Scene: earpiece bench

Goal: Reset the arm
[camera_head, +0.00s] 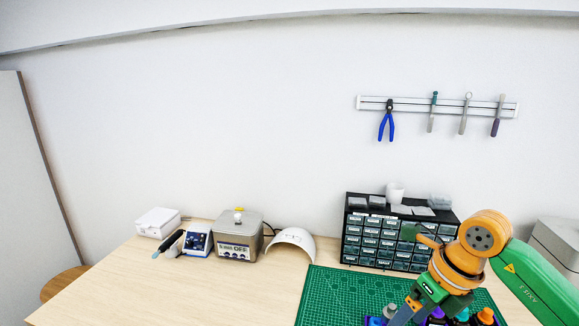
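My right arm, green and orange, comes in from the right edge and bends down over the green cutting mat (330,290). Its gripper (405,311) is low in the picture, over the mat near the bottom edge. The fingertips are small and partly cut off, so I cannot tell whether they are open or shut, or whether they hold anything. Small coloured parts, purple, teal and orange, sit beside and behind it at the bottom edge. My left arm and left gripper are not in view.
A black drawer cabinet (370,238) stands behind the mat. A white curved shell (291,240), a grey box with a display (237,240), a blue-fronted unit (198,240) and a white box (158,222) stand left. The wooden tabletop (180,290) is clear at front left. Tools hang on a wall rail (415,105).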

